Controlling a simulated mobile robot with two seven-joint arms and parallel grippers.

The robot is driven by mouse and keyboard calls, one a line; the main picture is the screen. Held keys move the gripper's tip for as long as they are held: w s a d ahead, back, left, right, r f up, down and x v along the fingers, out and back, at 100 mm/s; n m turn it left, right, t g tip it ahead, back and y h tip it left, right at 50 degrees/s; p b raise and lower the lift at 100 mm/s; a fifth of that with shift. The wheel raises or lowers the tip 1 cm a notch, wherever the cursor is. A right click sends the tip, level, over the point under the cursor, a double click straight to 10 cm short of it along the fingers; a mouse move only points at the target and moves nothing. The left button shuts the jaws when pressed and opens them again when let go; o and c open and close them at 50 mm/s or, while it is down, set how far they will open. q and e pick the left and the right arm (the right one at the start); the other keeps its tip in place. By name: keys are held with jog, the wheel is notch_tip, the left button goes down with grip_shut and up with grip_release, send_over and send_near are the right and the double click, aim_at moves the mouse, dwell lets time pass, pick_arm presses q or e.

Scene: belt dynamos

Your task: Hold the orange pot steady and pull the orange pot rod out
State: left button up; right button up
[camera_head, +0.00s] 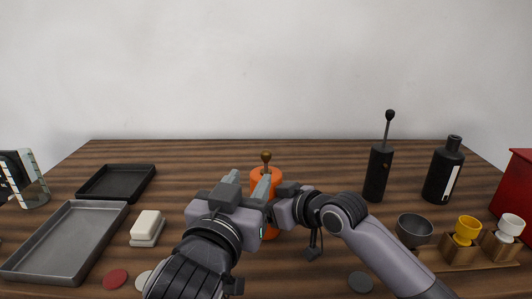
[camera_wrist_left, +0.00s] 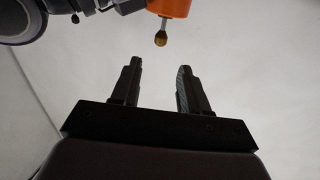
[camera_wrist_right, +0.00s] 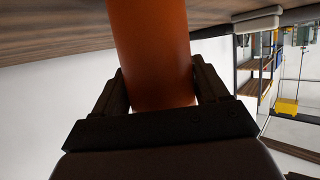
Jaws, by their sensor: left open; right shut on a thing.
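The orange pot (camera_head: 272,232) stands upright on the wooden table near the middle. The orange pot rod (camera_head: 266,158) shows as a brown knob just above its rim. My right gripper (camera_wrist_right: 155,95) is shut around the pot's body, with a finger on each side of it in the right wrist view. My left gripper (camera_head: 250,185) is open and empty, in front of the pot and below the knob. In the left wrist view the knob (camera_wrist_left: 160,40) and the pot (camera_wrist_left: 170,7) lie beyond the open fingertips (camera_wrist_left: 158,75). My grippers hide much of the pot in the head view.
A black cylinder (camera_head: 377,175) with a rod and a black bottle (camera_head: 443,172) stand at the right. A grey bowl (camera_head: 414,231) and yellow and white cups (camera_head: 466,228) are nearer. Trays (camera_head: 65,240) and a white block (camera_head: 147,226) lie left.

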aim_at(265, 156)
pick_arm(q)
jog(key=x, duration=1.1)
jog(key=shift+w+d, duration=0.1)
jog(key=shift+w, duration=0.25)
